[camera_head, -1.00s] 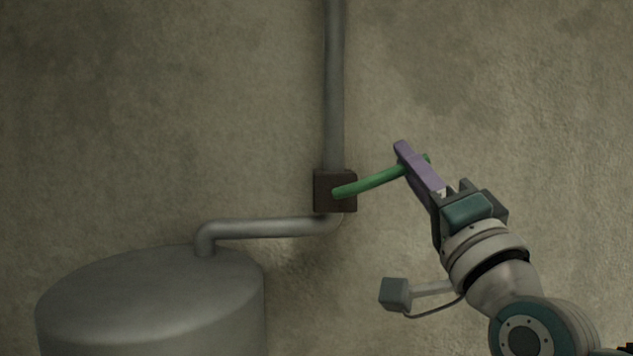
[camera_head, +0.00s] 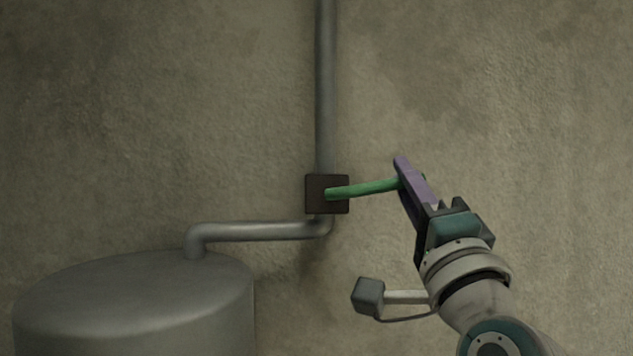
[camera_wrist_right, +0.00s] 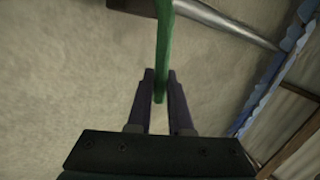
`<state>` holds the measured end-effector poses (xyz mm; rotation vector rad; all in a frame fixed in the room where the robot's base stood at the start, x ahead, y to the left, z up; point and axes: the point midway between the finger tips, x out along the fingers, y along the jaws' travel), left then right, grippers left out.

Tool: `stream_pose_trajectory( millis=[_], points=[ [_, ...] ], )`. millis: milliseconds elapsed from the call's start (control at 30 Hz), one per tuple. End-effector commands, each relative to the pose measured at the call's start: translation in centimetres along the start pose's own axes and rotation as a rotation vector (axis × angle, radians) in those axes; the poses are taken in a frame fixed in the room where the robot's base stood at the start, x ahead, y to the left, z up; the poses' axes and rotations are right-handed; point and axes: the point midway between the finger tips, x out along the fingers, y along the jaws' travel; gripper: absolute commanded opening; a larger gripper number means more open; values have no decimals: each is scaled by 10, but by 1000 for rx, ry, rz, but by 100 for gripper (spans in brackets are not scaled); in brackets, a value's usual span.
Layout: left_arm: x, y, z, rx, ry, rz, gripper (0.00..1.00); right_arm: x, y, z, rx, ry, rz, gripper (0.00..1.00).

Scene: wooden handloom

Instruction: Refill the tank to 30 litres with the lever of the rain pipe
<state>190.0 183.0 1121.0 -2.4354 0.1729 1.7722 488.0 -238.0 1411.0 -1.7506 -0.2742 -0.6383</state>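The green lever (camera_head: 362,188) sticks out to the right from a dark brown valve box (camera_head: 313,200) on the rain pipe (camera_head: 325,90). It tilts slightly up toward its free end. My right gripper (camera_head: 403,176) has its purple fingers around the lever's free end. In the right wrist view the lever (camera_wrist_right: 163,40) runs between the two fingers (camera_wrist_right: 160,82), which look closed on it. The grey tank (camera_head: 130,295) stands at the lower left under the bent outlet pipe (camera_head: 260,231). No level reading shows. My left gripper is out of view.
A rough plaster wall (camera_head: 500,100) fills the background. The space around the lever is free apart from my right arm. In the right wrist view, a blue-edged beam (camera_wrist_right: 275,75) runs along the right side.

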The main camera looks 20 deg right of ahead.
Motion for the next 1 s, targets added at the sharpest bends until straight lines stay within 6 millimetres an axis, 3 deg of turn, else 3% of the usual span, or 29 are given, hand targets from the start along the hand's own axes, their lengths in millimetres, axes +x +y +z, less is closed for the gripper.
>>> stream_pose_trajectory(
  millis=[100, 433, 800, 1000],
  points=[
    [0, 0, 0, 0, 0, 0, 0, -1, 2, 0, 1, -1, 4, 31],
    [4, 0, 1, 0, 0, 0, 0, -8, 2, 1, 0, -2, 3, 31],
    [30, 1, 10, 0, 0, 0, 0, -79, 5, 1, 1, -2, 5, 31],
    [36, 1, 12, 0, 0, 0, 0, -98, 2, 0, 0, -2, 4, 31]
  ],
)
